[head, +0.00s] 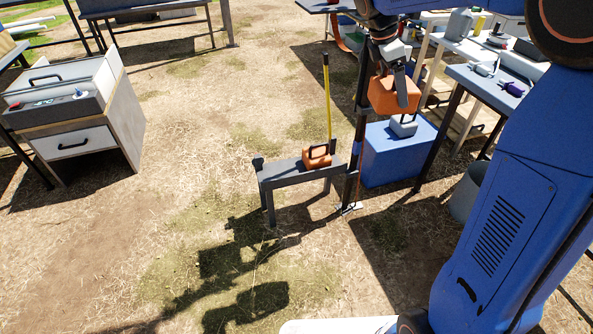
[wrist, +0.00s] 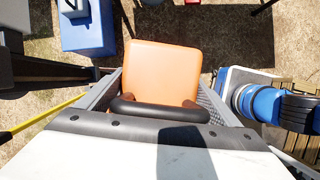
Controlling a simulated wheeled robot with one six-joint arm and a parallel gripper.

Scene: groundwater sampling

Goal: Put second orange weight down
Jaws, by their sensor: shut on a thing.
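My gripper (head: 400,72) is shut on an orange weight (head: 388,97) and holds it up in the air, at the upper right of the head view. In the wrist view the weight (wrist: 160,68) hangs beyond its black handle (wrist: 160,109), which lies between my fingers. Another orange weight (head: 317,157) with a dark handle rests on the low grey bench (head: 282,175) in the head view. The held weight is to the right of that bench and higher than it.
A blue box (head: 392,160) with a grey weight (head: 403,126) on it stands right of the bench. A yellow pole (head: 327,105) rises beside the bench, near a dark post. A drawer cabinet (head: 75,143) is at left. Open ground lies between cabinet and bench.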

